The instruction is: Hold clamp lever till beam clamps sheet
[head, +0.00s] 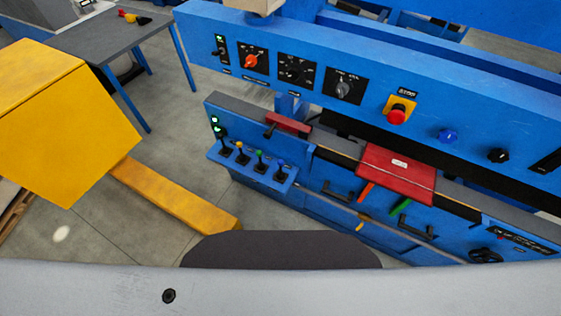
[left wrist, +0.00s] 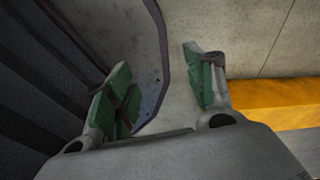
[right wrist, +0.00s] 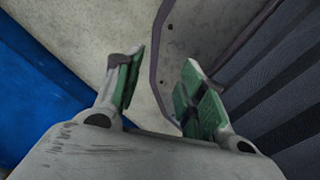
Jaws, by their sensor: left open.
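A row of small levers (head: 259,160) with coloured knobs stands on a blue shelf at the front left of the blue machine in the head view. I cannot tell which one is the clamp lever. The long blue beam (head: 310,50) runs across above the bed, carrying dials and buttons. A red sheet-like piece (head: 397,180) lies over the bed's front edge, with a gap to the beam visible. My left gripper (left wrist: 157,62) is open and empty. My right gripper (right wrist: 162,58) is also open and empty. Neither gripper shows in the head view; both are away from the levers.
A red stop button (head: 397,116) sits on the beam front. A yellow block-shaped body (head: 60,120) with a yellow arm (head: 175,195) stands at the left on the floor. A grey table (head: 110,45) is behind it. Grey floor (head: 190,120) is free between these and the machine.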

